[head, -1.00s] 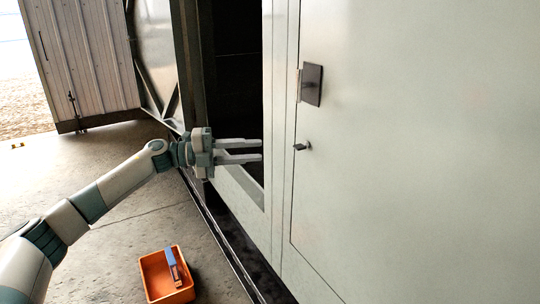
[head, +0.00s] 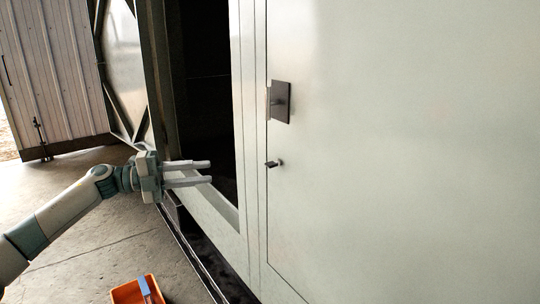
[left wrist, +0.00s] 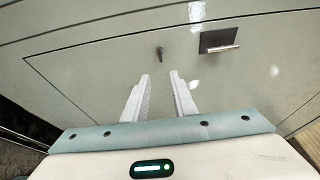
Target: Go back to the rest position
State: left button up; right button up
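My left gripper (head: 211,172) reaches in from the left in the head view, in front of the enclosure's dark opening (head: 205,110). Its two fingers are apart with nothing between them. In the left wrist view the gripper (left wrist: 160,78) is also open and empty, pointing at the pale enclosure door (left wrist: 100,60). The door (head: 400,150) looks closed in the head view. A small dark knob (head: 273,163) and a dark plate with a handle (head: 280,102) are on it, apart from the fingers. My right gripper is in neither view.
An orange bin (head: 128,292) with a blue and grey item (head: 145,288) stands on the concrete floor (head: 90,240), cut off by the lower picture edge. A ribbed metal door panel (head: 55,75) stands at the far left. The floor between them looks clear.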

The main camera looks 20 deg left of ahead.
pick_arm(q)
jog(key=shift+d+f, duration=0.1)
